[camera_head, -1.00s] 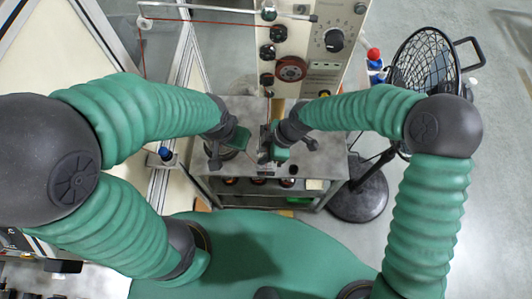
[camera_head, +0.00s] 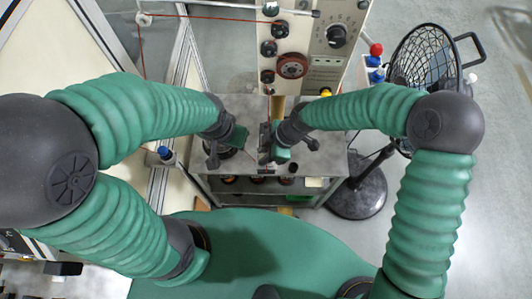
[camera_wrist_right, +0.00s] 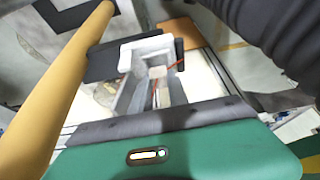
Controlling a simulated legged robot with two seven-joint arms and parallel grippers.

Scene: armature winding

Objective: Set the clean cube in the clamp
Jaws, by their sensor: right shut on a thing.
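My right gripper (camera_head: 266,150) is over the grey-topped bench in the head view, its green hand beside the middle of the bench. In the right wrist view, my right gripper (camera_wrist_right: 152,75) is shut on a small pale block, which looks like the cube (camera_wrist_right: 157,72), between grey, channel-like sides. A thin red line shows beside the block. My left gripper (camera_head: 213,158) is just left of the right one, over the bench; its fingertips are too small and dark to read. I cannot make out the clamp clearly in either view.
The bench (camera_head: 320,160) has shelves with dark round items below. A machine panel (camera_head: 325,60) with knobs stands behind it, and a red wire (camera_head: 200,17) runs across. Open floor lies further right.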

